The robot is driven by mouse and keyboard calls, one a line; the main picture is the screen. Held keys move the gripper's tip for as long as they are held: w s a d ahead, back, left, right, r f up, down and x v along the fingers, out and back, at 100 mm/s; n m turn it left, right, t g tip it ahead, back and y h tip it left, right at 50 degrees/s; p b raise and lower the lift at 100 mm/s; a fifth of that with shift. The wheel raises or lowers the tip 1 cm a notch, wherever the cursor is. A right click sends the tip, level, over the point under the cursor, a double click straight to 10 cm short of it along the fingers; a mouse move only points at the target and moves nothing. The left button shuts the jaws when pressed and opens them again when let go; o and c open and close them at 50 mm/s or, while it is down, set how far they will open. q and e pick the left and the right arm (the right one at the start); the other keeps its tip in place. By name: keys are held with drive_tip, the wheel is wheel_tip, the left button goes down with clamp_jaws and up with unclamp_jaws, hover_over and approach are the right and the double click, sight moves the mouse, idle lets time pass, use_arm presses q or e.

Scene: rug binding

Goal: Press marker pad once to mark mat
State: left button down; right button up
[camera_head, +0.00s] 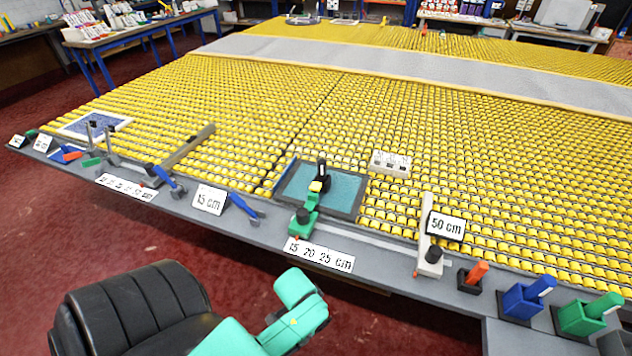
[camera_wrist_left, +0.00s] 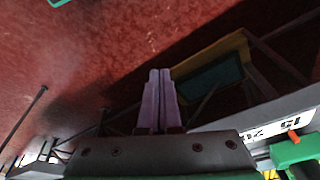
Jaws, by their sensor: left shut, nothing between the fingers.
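A teal mat (camera_head: 345,188) with a dark border lies on the yellow roller bed near the front edge. A green device (camera_head: 305,212) with a dark knob stands at its front edge, and a black upright piece with a yellow part (camera_head: 320,180) rises over the mat. Which part is the marker pad I cannot tell. My left arm reaches in at the bottom of the head view, below the mat and in front of the bench edge; its fingers are not clear there. In the left wrist view my left gripper (camera_wrist_left: 159,75) is shut and empty, over red floor.
The grey bench edge holds blue-handled tools (camera_head: 243,207), a 15 cm label (camera_head: 209,199), a 50 cm label (camera_head: 445,226) by a white bar, and blue (camera_head: 522,302) and green (camera_head: 582,318) holders at right. A blue patterned piece (camera_head: 85,125) lies far left.

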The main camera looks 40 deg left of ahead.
use_arm(q)
drive_tip(key=w+a+r+m+t+p, duration=0.1)
drive_tip(key=w+r+m, duration=0.2)
drive_tip(key=w+r, duration=0.1)
drive_tip(key=w+a+r+m+t, duration=0.1)
drive_tip(key=w+r+m, duration=0.2)
drive_tip(key=r+m, duration=0.1)
drive_tip(key=w+a+r+m+p, duration=0.1)
drive_tip(key=w+r+m, duration=0.3)
drive_tip(key=shift+w+a+t+h+p, duration=0.3)
drive_tip(key=shift+w+a+t+p, duration=0.05)
drive_tip(key=shift+a+t, duration=0.05)
drive_tip(key=w+a+r+m+t, duration=0.1)
drive_tip(key=w+a+r+m, duration=0.3)
drive_tip(key=w+a+m, duration=0.35)
wheel_tip(320, 180, up, 10)
drive_tip(key=m+t+y+p, duration=0.1)
drive_tip(key=m+t, duration=0.2)
drive_tip(key=m, duration=0.3)
hover_over(314, 188)
drive_tip(key=shift+w+f, duration=0.15)
drive_tip(key=shift+f, duration=0.05)
wheel_tip(314, 188, down, 8)
drive_tip(key=b, duration=0.7)
drive_tip(key=shift+f, duration=0.45)
drive_tip(key=shift+f, duration=0.15)
